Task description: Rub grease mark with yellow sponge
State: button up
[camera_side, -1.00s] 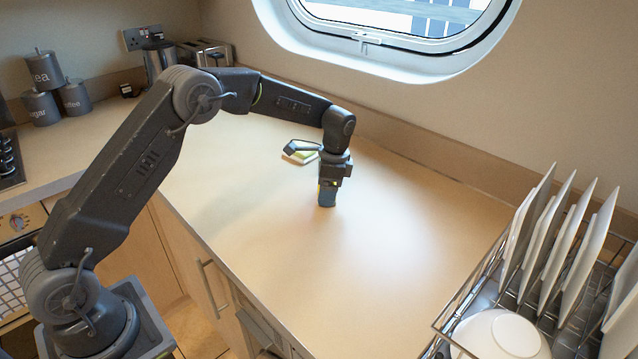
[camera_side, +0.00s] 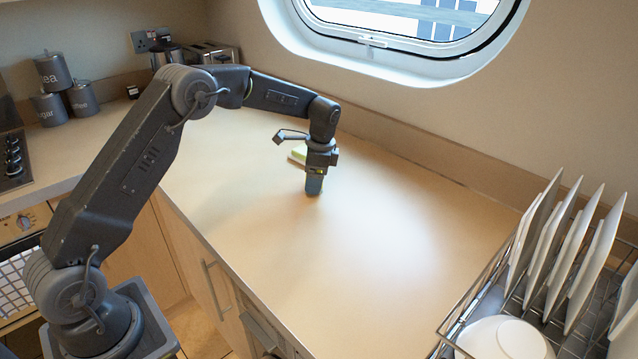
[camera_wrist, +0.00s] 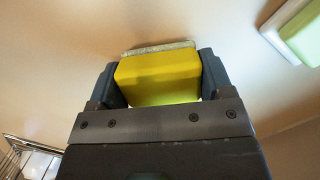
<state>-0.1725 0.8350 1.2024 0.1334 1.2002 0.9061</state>
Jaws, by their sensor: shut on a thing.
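My gripper (camera_side: 314,188) points down at the middle of the pale worktop (camera_side: 370,250), at or just above its surface; I cannot tell if it touches. In the wrist view, my gripper (camera_wrist: 158,78) is shut on the yellow sponge (camera_wrist: 158,82), with one dark finger at each side. A thin greyish layer shows along the sponge's far edge. In the side view the fingers mostly hide the sponge. I cannot make out a grease mark in either view.
A green and white block (camera_side: 298,154) lies behind my gripper and also shows in the wrist view (camera_wrist: 305,35). A wire rack (camera_side: 470,300) with white plates (camera_side: 535,235) stands at the right. Grey canisters (camera_side: 50,105) stand far left. The worktop's middle and front are clear.

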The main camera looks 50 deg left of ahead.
jog(key=shift+r, duration=3.5)
